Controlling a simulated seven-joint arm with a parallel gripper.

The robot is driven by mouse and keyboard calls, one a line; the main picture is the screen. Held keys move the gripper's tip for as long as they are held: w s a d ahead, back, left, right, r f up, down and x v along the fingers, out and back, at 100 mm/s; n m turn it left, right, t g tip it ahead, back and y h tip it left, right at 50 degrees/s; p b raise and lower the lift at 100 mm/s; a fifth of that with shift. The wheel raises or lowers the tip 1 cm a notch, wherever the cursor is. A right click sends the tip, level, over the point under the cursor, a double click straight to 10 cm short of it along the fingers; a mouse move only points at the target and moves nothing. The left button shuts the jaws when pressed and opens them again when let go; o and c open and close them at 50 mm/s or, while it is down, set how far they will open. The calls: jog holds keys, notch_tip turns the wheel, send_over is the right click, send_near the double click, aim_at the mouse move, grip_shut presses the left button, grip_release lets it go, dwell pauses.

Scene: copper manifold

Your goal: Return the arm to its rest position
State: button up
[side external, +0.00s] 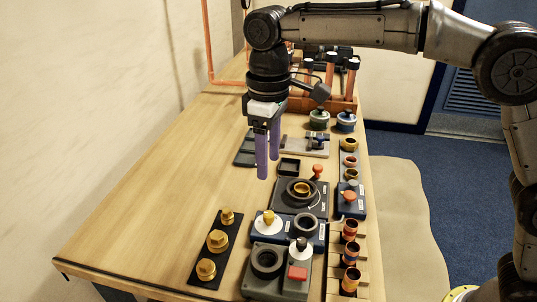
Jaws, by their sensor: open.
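My gripper (268,155) has two long purple fingers pointing straight down with a narrow gap between them. It is open, and nothing shows between the fingers. It hangs above the wooden table (140,200), left of a small dark square tray (289,166) and behind the dark plate with a round ring fixture (300,190). My arm reaches in from the right, across the top of the picture.
A black strip with several brass fittings (218,240) lies at the front left. Grey and blue fixtures (268,262) stand at the front. Copper fittings (350,252) line the right edge. A rack with copper tubes (335,103) stands behind. The table's left side is clear.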

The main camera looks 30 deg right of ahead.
jog(key=s+d+r+m+t, duration=0.2)
jog(key=s+d+r, duration=0.3)
jog(key=d, duration=0.3)
jog(key=s+d+r+m+t, duration=0.1)
jog(key=s+d+r, duration=0.4)
jog(key=d, duration=0.2)
jog(key=s+d+f+m+t, duration=0.1)
jog(key=s+d+f+m, duration=0.1)
jog(key=s+f, duration=0.4)
jog(key=s+d+f+m+t, duration=0.1)
jog(key=s+d+f+m, duration=0.1)
jog(key=s+d+f, duration=0.3)
jog(key=s+f, duration=0.1)
jog(key=s, duration=0.3)
jog(key=shift+f+t, duration=0.3)
